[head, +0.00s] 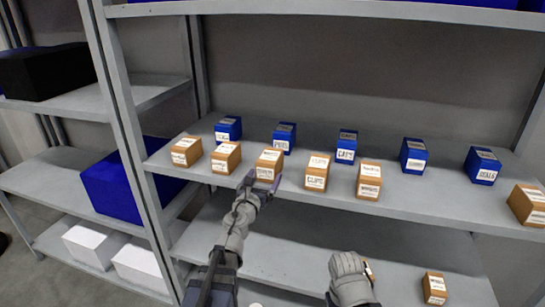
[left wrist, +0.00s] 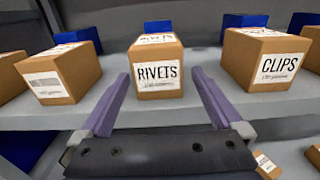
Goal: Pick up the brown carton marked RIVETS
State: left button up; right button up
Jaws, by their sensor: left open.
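The brown carton marked RIVETS (head: 269,163) stands upright near the front edge of the middle shelf, in a row of brown cartons. In the left wrist view the RIVETS carton (left wrist: 157,72) is in the centre, its label facing me. My left gripper (head: 262,182) is open and empty, just in front of this carton. Its two purple fingers (left wrist: 161,82) show one to each side of the carton's front. I cannot tell whether the tips reach past its front face. My right arm shows low in the head view, but its jaws do not.
A carton marked CLIPS (left wrist: 270,62) stands close on the right, and another brown carton (left wrist: 62,74) on the left. Several blue boxes (head: 284,136) stand behind. The shelf upright (head: 127,120) is to the left. A lower shelf (head: 290,265) holds a few cartons.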

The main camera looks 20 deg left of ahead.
pick_arm(q)
jog(key=shift+w+r, duration=0.2)
jog(key=shift+w, duration=3.95)
jog(key=shift+s, duration=0.1)
jog(key=shift+c, duration=0.7)
jog(key=c, duration=1.4)
